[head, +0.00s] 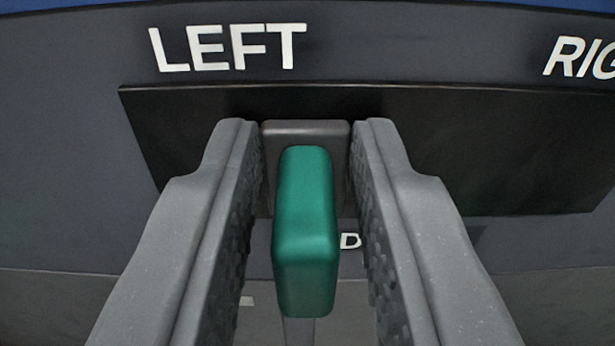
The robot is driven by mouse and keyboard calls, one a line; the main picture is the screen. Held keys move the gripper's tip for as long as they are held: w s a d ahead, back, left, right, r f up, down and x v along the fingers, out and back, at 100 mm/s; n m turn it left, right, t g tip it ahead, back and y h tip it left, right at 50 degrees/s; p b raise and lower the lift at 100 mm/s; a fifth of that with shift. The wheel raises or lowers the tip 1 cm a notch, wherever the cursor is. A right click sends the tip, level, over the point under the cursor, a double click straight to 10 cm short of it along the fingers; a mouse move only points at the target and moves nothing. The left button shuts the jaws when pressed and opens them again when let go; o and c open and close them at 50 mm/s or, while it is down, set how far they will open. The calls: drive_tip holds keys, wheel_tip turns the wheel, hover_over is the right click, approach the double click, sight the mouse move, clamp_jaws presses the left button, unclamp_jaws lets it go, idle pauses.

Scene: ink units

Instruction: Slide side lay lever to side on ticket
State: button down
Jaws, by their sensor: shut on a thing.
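The side lay lever (306,235) has a green rounded handle that points toward the camera and a dark grey block behind it. It sits at the left part of a dark slot plate, below the white word LEFT. My gripper (306,128) has one finger on each side of the lever and is shut on it. The grey block lies between the fingertips, while the green handle shows narrow gaps to the finger pads. No ticket shows in this view.
The black slot plate (480,150) runs right from the lever and is clear there. The white LEFT label (228,47) and a cut-off label starting RIG (580,57) are on the dark grey panel (420,45). A blue edge runs along the top.

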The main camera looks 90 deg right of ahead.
drive_tip(key=shift+w, duration=0.2)
drive_tip(key=c, duration=1.4)
unclamp_jaws()
drive_tip(key=shift+c, duration=0.2)
drive_tip(key=s+a+p, duration=0.1)
drive_tip(key=a+p, duration=0.1)
drive_tip(key=a, duration=1.1)
drive_tip(key=shift+a, duration=0.4)
